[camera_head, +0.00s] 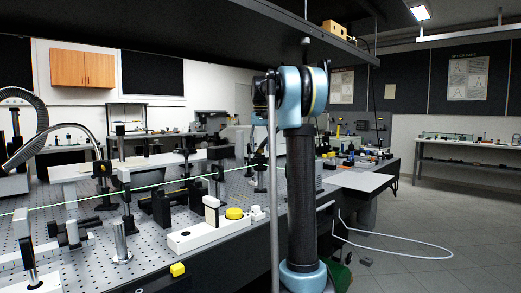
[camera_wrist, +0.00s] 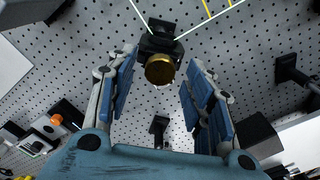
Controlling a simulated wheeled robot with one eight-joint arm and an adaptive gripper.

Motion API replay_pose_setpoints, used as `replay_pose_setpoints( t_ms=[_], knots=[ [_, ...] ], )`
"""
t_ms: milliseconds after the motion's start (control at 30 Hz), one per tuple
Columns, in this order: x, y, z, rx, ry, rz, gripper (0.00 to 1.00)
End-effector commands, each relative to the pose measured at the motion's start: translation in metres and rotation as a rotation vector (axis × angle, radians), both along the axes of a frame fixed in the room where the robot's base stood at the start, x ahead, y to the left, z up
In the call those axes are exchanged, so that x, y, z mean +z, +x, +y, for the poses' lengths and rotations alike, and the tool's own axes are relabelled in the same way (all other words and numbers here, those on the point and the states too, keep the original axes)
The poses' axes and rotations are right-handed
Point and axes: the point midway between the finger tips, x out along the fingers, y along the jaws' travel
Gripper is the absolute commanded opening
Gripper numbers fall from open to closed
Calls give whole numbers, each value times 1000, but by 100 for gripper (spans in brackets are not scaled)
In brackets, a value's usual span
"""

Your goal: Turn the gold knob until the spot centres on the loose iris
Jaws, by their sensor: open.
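The gold knob (camera_wrist: 160,69) shows in the wrist view, round and brassy, on the near side of a black mount (camera_wrist: 161,40). My gripper (camera_wrist: 160,60) is open, with one blue-padded finger on each side of the knob. Gaps show between the knob and both fingers, and nothing is held. Whether the fingertips reach to the knob's depth I cannot tell. Pale green beam lines meet at the mount. In the head view a green beam (camera_head: 152,187) crosses the optical table (camera_head: 150,245). I cannot make out the loose iris, the spot or the gold knob there.
In the wrist view a black post holder (camera_wrist: 158,128) stands below the knob, between the fingers. Another black mount (camera_wrist: 290,70) is at the right. In the head view a white box with a yellow button (camera_head: 234,213) sits at the table's front edge, and a shelf (camera_head: 220,25) hangs overhead.

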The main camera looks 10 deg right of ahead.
Motion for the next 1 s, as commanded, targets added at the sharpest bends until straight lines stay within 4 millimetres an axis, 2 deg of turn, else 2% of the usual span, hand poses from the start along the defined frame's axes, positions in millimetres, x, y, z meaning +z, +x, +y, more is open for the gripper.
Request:
replay_pose_setpoints(
  t_ms=[367,400,567,600,1000],
  knots=[
    [-6,0,0,0,0,0,47],
    [-5,0,0,0,0,0,43],
    [-5,0,-1,-1,0,0,7],
    [-6,0,-1,-1,0,0,3],
    [-5,0,-1,-51,1,0,3]
  ],
)
